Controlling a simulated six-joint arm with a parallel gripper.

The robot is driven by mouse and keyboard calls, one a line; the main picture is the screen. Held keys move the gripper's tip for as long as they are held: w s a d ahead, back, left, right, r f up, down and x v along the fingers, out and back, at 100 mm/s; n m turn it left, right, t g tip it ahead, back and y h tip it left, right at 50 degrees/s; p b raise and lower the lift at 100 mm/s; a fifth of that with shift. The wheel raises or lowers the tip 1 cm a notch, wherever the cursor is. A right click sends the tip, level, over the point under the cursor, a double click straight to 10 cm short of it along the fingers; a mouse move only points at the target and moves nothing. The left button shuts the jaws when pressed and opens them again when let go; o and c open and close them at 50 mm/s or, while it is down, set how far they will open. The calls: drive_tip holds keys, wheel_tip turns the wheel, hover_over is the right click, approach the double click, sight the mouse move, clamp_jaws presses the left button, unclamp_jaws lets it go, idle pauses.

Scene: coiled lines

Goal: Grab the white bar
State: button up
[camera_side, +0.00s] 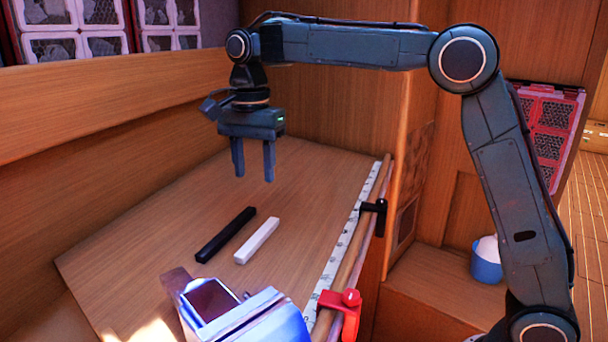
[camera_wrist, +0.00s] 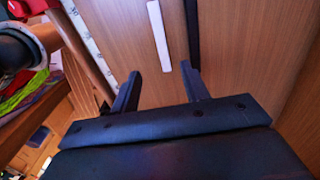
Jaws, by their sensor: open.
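A short white bar (camera_side: 257,240) lies flat on the wooden table, beside and to the right of a longer black bar (camera_side: 225,235). The two are roughly parallel with a narrow gap between them. My gripper (camera_side: 254,178) is open and empty, pointing down above the table behind the bars, clear of both. In the wrist view, the white bar (camera_wrist: 158,35) shows ahead of and between the fingertips of my gripper (camera_wrist: 161,80). The black bar (camera_wrist: 193,32) lies to its right there, partly hidden by the right finger.
A ruler strip (camera_side: 345,245) and rail run along the table's right edge, with a black clamp (camera_side: 374,207) and a red clamp (camera_side: 340,312). A blue-grey device (camera_side: 240,315) stands at the front. A blue cup (camera_side: 486,262) sits lower right. The table around the bars is clear.

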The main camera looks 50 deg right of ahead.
drive_tip(key=shift+w+f, duration=0.1)
hover_over(258, 235)
drive_tip(key=shift+f, duration=4.25)
drive_tip(key=shift+f, duration=0.1)
drive_tip(key=shift+f, duration=2.5)
clamp_jaws()
